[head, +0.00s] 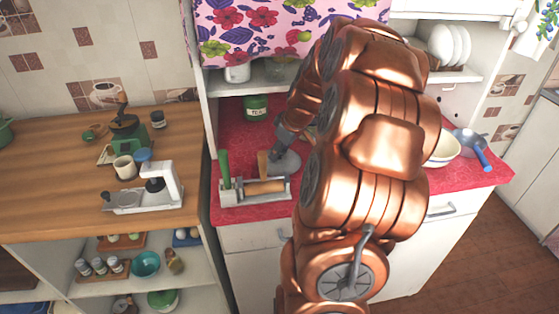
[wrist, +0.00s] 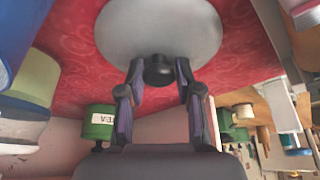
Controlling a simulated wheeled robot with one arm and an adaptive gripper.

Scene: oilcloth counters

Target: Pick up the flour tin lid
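The flour tin lid is a grey round disc with a dark knob; it shows large at the top of the wrist view (wrist: 160,25). In the head view the lid (head: 286,163) is over the red counter, partly hidden by my gripper. My gripper (wrist: 160,66) has its two fingers on either side of the knob, with a thin gap seeming to show at each side. In the head view my gripper (head: 282,146) reaches down to the lid. I cannot tell whether the lid touches the counter.
A caddy with a rolling pin (head: 265,187) stands in front of the lid. A green tea tin (head: 256,107) stands behind it. A cream bowl (head: 444,151) and a blue-handled pan (head: 470,143) are at the right. Shelves hang above the counter.

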